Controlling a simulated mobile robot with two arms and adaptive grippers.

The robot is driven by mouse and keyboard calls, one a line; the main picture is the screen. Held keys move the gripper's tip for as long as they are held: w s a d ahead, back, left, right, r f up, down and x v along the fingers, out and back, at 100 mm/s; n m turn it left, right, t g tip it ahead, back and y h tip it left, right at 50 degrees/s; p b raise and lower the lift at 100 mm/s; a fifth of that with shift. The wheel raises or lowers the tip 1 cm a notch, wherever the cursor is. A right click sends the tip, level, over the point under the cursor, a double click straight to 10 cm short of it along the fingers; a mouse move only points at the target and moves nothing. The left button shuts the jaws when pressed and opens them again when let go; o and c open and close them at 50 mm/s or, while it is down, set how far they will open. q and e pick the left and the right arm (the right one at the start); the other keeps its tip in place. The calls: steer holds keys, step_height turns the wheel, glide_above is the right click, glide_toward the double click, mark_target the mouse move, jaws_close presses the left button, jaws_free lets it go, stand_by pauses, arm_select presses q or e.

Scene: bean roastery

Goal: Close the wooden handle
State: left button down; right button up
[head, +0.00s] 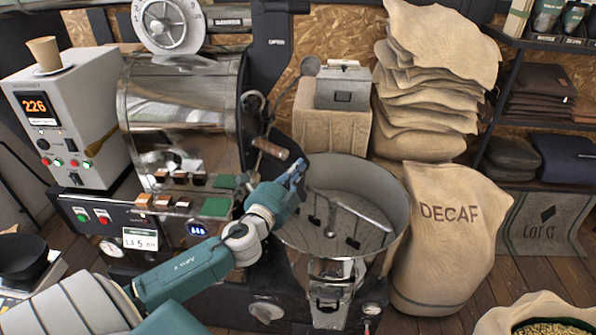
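The wooden handle (270,149) is a short brown cylinder on the front of the roaster drum (180,110), above the cooling tray. It tilts down to the right. My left gripper (299,165) reaches in from the lower left, its blue-grey fingers just right of and slightly below the handle's right end. I see a small gap between them in the picture, but cannot tell the depth. The fingers are small and seen edge-on, so whether they are open or shut is unclear. My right gripper is not in view.
The round metal cooling tray (390,200) with stirring arms lies below and right of my gripper. A control box (85,130) reading 226, with a paper cup (44,53) on top, stands left. A DECAF sack (440,250) stands right of the tray. Stacked sacks (425,90) stand behind.

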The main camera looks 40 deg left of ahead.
arm_select(q)
steer(key=b+v, duration=0.2)
steer(key=v, duration=0.7)
steer(key=shift+s+d, duration=0.15)
steer(key=shift+s, duration=0.2)
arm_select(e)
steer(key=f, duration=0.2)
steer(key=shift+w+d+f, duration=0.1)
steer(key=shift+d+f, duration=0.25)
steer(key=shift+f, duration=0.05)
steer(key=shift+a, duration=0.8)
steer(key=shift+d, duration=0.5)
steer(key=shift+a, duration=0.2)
